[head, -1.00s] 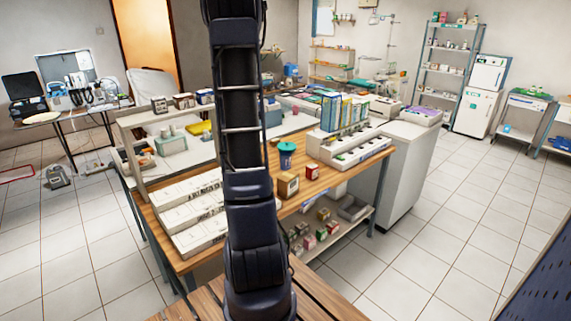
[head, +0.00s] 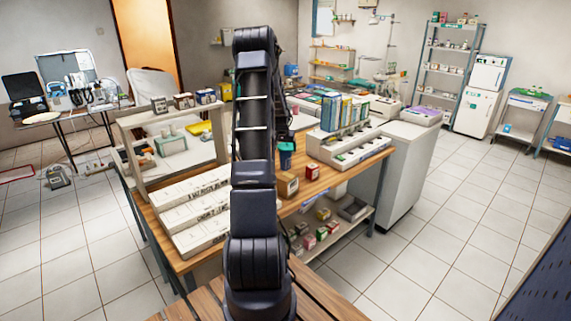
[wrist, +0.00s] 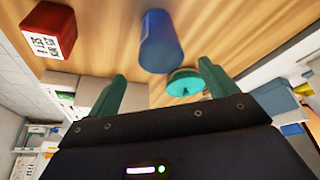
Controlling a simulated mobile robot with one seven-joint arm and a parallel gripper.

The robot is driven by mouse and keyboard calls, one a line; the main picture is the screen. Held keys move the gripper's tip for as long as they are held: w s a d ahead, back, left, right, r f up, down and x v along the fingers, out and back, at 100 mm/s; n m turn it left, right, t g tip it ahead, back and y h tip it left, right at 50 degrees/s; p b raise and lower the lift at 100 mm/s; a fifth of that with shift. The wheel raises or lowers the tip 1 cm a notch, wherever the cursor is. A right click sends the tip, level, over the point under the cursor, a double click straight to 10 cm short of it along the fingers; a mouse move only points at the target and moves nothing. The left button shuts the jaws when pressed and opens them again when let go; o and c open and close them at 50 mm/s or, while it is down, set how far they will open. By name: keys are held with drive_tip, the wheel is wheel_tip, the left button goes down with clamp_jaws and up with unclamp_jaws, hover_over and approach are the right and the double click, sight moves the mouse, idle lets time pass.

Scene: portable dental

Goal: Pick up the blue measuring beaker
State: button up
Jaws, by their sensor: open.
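The blue measuring beaker (wrist: 160,42) is a plain blue cylinder on the wooden table, in the upper middle of the wrist view. In the head view the gripper is mostly hidden behind my arm.
A red box (wrist: 48,30) stands near the beaker, also visible in the head view (head: 312,171). A tan box (head: 288,184) sits nearer the table's front edge. White boxes (head: 200,215) lie left of my arm. Upright books (head: 345,110) stand to the right.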

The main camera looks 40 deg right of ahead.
sight(286, 158)
drive_tip(key=shift+a+x, duration=0.15)
drive_tip(key=shift+x, duration=2)
drive_tip(key=shift+a+x, duration=0.1)
drive_tip(key=shift+x, duration=2.1)
drive_tip(key=shift+f, duration=0.1)
drive_tip(key=c, duration=1.1)
drive_tip(key=shift+o, duration=0.2)
